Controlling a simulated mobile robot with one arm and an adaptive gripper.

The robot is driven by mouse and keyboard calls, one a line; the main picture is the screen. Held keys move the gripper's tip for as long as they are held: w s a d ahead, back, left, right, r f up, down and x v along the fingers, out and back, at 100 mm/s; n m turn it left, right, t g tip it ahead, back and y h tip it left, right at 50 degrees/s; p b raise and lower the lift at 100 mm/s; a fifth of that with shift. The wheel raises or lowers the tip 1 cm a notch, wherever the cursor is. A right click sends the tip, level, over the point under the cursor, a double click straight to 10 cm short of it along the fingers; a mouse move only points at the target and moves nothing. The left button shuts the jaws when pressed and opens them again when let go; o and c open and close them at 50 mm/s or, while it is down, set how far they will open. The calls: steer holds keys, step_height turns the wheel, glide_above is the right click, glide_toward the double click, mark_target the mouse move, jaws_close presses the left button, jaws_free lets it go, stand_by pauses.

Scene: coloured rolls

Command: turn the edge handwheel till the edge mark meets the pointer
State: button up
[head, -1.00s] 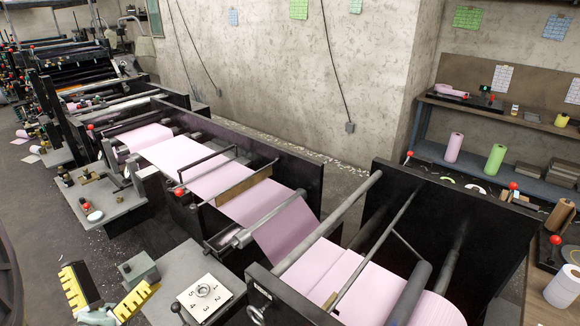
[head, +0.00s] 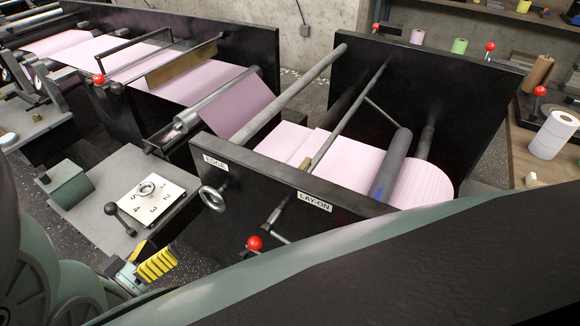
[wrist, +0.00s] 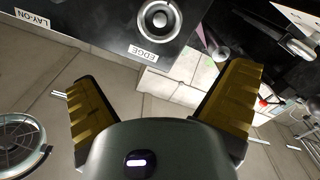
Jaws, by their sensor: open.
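The edge handwheel (head: 213,198) is a small metal wheel on the black side panel, below a white "EDGE" label (head: 215,163). It also shows at the top of the wrist view (wrist: 160,19), beside its label (wrist: 148,53). My gripper (head: 152,266), with yellow-padded fingers, is left of and below the wheel in the head view. In the wrist view my gripper (wrist: 165,76) is open and empty, its fingers wide apart, and the wheel lies beyond them, untouched. I cannot make out the edge mark or the pointer. The pink web (head: 300,140) runs between the panels.
A "LAY-ON" label (head: 315,202) and a red-knobbed lever (head: 254,243) are right of the wheel. A grey table with a numbered plate (head: 151,198) and a black-knobbed lever (head: 111,209) stands to the left. My own arm fills the bottom foreground.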

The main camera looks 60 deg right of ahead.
mark_target(209, 199)
steer(key=d, duration=1)
steer(key=w+d, duration=0.1)
steer(key=d, duration=0.5)
steer(key=shift+f, duration=0.15)
steer(key=shift+c, duration=0.3)
steer(key=shift+w+a, duration=0.1)
steer(key=c, duration=0.9)
